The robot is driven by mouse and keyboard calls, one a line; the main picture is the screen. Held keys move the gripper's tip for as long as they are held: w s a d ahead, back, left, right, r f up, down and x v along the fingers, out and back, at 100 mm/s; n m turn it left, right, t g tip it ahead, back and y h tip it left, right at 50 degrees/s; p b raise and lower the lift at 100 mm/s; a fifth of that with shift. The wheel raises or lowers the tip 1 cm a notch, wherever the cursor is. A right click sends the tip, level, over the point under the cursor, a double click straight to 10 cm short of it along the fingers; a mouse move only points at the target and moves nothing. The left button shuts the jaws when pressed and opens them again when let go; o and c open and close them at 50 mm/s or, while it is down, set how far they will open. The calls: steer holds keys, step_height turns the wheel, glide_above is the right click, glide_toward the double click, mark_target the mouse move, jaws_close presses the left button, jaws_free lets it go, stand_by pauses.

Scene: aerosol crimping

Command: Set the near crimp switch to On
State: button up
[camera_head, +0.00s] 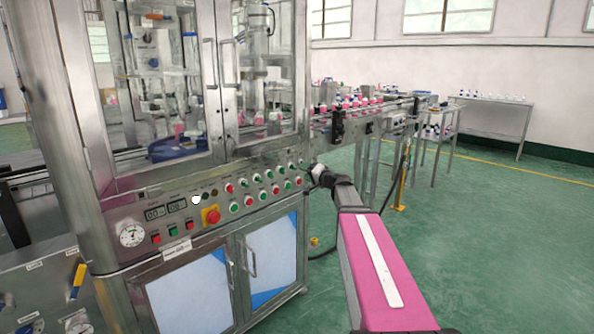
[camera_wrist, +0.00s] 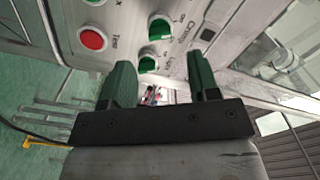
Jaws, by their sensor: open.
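The control panel (camera_head: 225,195) of the machine carries rows of small red and green buttons and switches, too small in the head view to read. In the wrist view a green switch (camera_wrist: 160,28) sits beside printing that seems to read "Crimp". Another green switch (camera_wrist: 148,64) is just below it, between my fingers in the picture. I cannot tell which of them is the near crimp switch, or their settings. My gripper (camera_wrist: 160,78) is open, its two green fingers pointing at the panel, with nothing between them. In the head view my gripper (camera_head: 318,172) is at the panel's right end.
A red button (camera_wrist: 92,40) labelled "Test" is left of the switches in the wrist view. A red emergency stop (camera_head: 213,217) and a gauge (camera_head: 131,235) are further left on the panel. A conveyor with bottles (camera_head: 355,103) extends behind my arm. Green floor is free on the right.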

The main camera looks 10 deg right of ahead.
mark_target(295, 168)
steer(key=x, duration=0.6)
steer(key=c, duration=0.9)
